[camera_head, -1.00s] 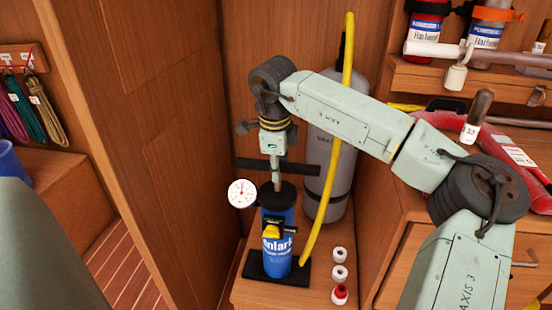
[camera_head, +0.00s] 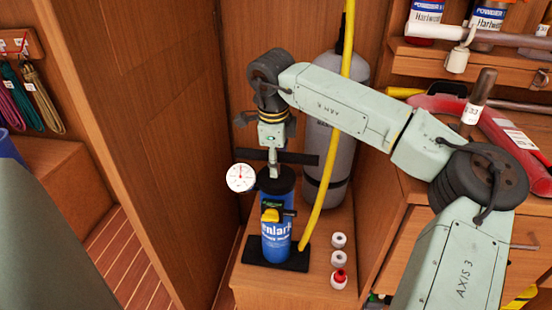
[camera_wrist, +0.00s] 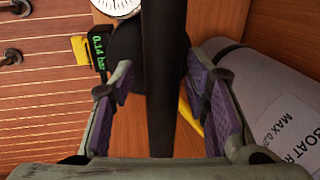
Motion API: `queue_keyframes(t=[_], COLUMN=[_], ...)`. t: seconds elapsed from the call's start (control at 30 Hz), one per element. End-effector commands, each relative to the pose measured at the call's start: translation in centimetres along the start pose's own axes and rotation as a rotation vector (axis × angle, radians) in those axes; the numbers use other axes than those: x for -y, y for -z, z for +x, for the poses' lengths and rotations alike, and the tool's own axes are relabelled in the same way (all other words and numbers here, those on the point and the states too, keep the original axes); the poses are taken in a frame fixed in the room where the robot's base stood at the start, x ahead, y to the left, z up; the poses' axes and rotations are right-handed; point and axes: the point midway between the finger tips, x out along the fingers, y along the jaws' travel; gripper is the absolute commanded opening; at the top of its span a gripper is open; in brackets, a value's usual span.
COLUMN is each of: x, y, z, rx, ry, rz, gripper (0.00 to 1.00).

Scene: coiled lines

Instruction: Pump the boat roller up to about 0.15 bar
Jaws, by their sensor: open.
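The blue pump (camera_head: 277,236) stands upright on its black foot. Its black crossbar handle (camera_head: 300,158) sits just above the pump's top. My gripper (camera_head: 274,160) is at the middle of the handle, pointing down. In the wrist view its open purple-padded fingers (camera_wrist: 165,95) stand on either side of the dark handle bar (camera_wrist: 165,60). The green display (camera_wrist: 97,50) seems to read 0.14 bar. The grey boat roller (camera_head: 322,160) stands upright behind; its label (camera_wrist: 285,125) shows partly in the wrist view.
A yellow hose (camera_head: 327,165) rises from the pump foot past the roller. A round white gauge (camera_head: 240,177) is left of the pump. Several small caps (camera_head: 338,258) lie to its right. Wooden walls close in left and behind; a shelf (camera_head: 480,75) is at right.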

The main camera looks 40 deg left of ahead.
Motion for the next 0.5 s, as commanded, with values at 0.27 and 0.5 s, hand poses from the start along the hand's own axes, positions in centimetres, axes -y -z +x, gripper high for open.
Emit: queue_keyframes(t=[0.27,0.5], x=[0.1,0.1], y=[0.0,0.0], z=[-0.2,-3.5], rx=[0.000,-0.001], ry=[0.002,0.006], rz=[0.001,0.000], gripper=[0.43,0.43])
